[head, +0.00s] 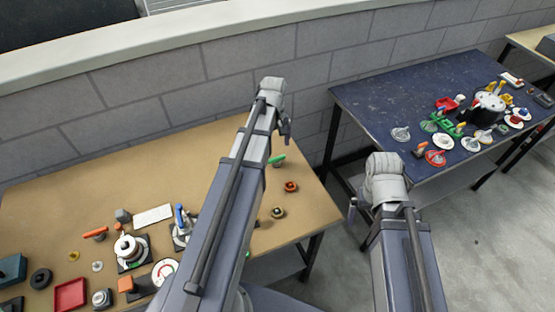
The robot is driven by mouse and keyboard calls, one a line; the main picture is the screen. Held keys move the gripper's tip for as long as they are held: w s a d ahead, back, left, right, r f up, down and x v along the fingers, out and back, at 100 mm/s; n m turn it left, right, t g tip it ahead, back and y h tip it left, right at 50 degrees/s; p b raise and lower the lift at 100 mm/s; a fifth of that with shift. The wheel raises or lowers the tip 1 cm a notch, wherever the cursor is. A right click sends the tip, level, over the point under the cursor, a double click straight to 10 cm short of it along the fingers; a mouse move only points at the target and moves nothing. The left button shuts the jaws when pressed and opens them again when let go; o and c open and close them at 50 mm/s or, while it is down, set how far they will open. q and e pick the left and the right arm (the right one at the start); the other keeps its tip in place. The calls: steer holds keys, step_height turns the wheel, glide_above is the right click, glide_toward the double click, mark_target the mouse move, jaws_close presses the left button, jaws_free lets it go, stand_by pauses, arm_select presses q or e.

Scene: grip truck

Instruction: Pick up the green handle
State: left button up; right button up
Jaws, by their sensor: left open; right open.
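A green handle (277,159) lies near the right end of the brown table, close beside my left arm's far end. My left gripper (286,132) points down above it; it is open and small in the picture, with nothing visible in it. I cannot tell the gap between gripper and handle. My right gripper (352,212) is open and empty, left of my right arm's wrist, over the floor between the tables. Another bit of green shows by the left arm's lower edge.
The brown table (60,205) holds an orange handle (96,233), a red tray (70,295), a white block (153,215) and round knobs (291,186). A dark blue table (390,95) at right holds a black pot (487,109) and several colourful parts. A grey wall (160,95) stands behind.

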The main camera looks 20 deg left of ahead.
mark_target(277, 158)
arm_select(q)
step_height(277, 158, down, 2)
steer(key=shift+w+f+b, duration=0.15)
steer(key=shift+b, duration=0.6)
steer(key=shift+d, duration=0.1)
steer(key=f+b, duration=0.5)
steer(key=shift+s+d+f, duration=0.15)
steer(key=shift+s+d, duration=0.15)
steer(key=shift+d, duration=0.1)
steer(key=c, duration=1.2)
steer(key=shift+r, duration=0.2)
